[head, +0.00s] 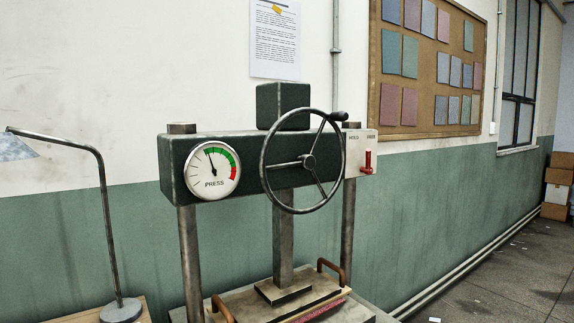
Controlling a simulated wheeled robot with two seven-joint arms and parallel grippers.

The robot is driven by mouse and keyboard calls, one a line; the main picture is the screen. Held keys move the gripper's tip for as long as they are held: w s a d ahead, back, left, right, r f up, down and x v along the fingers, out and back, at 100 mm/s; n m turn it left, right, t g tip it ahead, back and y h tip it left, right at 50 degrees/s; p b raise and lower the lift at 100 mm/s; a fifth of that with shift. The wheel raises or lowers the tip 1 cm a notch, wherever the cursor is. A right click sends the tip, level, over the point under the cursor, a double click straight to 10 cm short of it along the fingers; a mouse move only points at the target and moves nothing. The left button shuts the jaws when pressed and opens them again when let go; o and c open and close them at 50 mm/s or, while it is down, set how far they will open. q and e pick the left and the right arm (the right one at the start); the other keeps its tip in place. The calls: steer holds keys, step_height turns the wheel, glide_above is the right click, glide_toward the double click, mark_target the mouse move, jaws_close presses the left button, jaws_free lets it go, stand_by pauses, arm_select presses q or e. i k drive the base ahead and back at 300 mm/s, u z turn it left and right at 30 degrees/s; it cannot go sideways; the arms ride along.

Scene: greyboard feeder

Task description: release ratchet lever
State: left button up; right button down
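A red ratchet lever (368,160) sits on a pale plate (358,150) at the right end of the dark press crossbeam (245,155). The plate carries the word HOLD at its left and another small label at its right. The lever looks roughly upright, with its lower part at the slot; which label it is set to I cannot tell. A black handwheel (264,165) stands in front of the beam, left of the lever. A round PRESS gauge (213,184) has its needle pointing up, near the start of the green band. Neither gripper is in view.
Steel columns (190,250) carry the beam. Below, the press plate (284,290) has brown handles (335,268) and a reddish sheet edge. A desk lamp (107,230) stands at left. Floor at right is mostly open, with boxes (557,192) far back.

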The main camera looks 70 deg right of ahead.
mark_target(368, 170)
steer(key=u, duration=0.05)
steer(key=k, duration=0.7)
steer(key=z, duration=1.5)
